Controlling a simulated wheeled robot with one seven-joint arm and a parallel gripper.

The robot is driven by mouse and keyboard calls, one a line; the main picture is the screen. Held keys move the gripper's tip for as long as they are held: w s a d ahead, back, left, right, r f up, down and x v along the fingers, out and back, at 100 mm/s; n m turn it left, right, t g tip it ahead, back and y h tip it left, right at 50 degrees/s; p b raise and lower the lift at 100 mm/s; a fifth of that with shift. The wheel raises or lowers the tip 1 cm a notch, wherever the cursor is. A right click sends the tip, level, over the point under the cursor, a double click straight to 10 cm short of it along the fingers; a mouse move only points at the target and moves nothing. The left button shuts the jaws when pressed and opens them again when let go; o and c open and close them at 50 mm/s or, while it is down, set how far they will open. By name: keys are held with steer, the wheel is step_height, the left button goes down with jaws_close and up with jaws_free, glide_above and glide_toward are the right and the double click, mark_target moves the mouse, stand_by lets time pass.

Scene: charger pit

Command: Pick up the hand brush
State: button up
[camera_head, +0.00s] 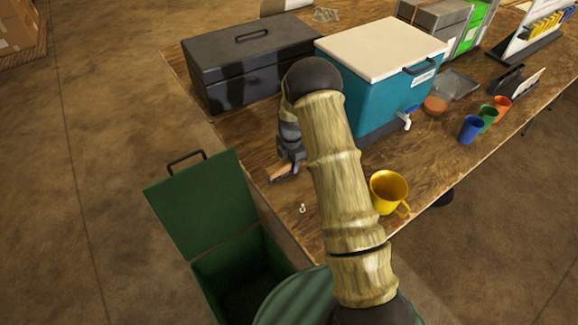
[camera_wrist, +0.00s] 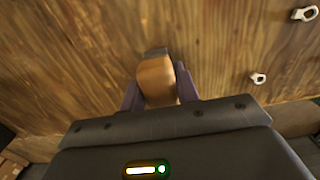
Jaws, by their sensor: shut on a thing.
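The hand brush (camera_wrist: 157,80) shows in the wrist view as a tan wooden piece with a dark end, between the two fingers of my gripper (camera_wrist: 158,98). The gripper is shut on it. In the head view my gripper (camera_head: 287,171) is low over the near left edge of the wooden table (camera_head: 345,211), beside the dark toolbox. A small tan and dark part of the brush (camera_head: 280,174) shows at the fingertips there. Most of the brush is hidden by the gripper, and I cannot tell whether it touches the table.
A dark toolbox (camera_head: 245,65) and a teal cooler (camera_head: 385,85) stand behind the gripper. A yellow mug (camera_head: 388,191) is to the right. A small metal hook (camera_head: 302,208) lies near the table edge. An open green bin (camera_head: 205,203) stands on the floor below.

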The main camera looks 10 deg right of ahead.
step_height(320, 180, up, 9)
steer(key=shift+r+b, duration=0.1)
steer(key=shift+b, duration=0.35)
stand_by(1.0)
